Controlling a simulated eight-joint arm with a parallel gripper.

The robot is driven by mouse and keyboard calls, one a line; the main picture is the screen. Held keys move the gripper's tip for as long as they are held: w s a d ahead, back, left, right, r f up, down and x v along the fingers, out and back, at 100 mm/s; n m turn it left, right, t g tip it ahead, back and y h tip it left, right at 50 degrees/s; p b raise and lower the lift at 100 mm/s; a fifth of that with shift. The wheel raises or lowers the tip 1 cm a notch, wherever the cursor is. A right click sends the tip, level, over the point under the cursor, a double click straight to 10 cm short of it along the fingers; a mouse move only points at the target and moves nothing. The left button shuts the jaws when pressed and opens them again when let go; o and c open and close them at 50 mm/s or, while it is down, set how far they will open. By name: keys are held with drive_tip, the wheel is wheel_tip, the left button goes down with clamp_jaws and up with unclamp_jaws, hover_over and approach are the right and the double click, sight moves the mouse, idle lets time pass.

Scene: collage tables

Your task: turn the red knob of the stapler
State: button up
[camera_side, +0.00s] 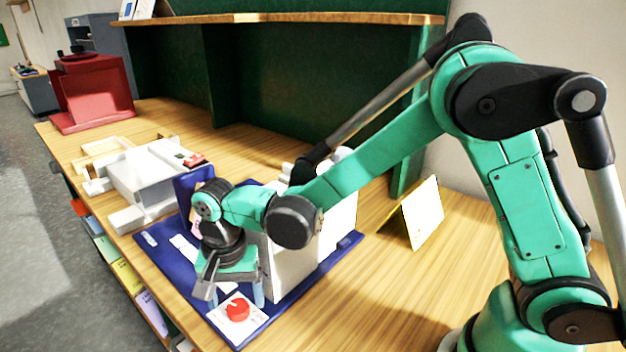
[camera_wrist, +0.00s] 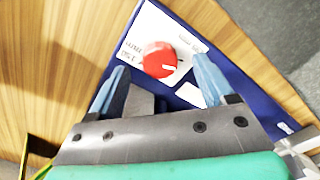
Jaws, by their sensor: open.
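The red knob (camera_side: 238,309) sits on a white label plate at the near corner of the stapler's blue base (camera_side: 293,311). In the wrist view the round red knob (camera_wrist: 159,60) has a white pointer line aimed right, and printed text lies beside it. The stapler's white body (camera_side: 290,268) stands behind, partly hidden by my arm. My gripper (camera_side: 238,291) is just above and behind the knob, pointing down. In the wrist view the blue fingers of my gripper (camera_wrist: 164,82) are spread apart with the knob between and beyond their tips. I see no contact with it.
A grey-white machine (camera_side: 145,180) stands to the left on the wooden table. A red machine (camera_side: 92,90) is farther back left. A yellow-and-white folded sign (camera_side: 422,212) stands right of the stapler. Wood is bare at the front right. The table's front edge runs close to the blue base.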

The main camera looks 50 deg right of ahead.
drive_tip(key=shift+f, duration=0.8)
clamp_jaws()
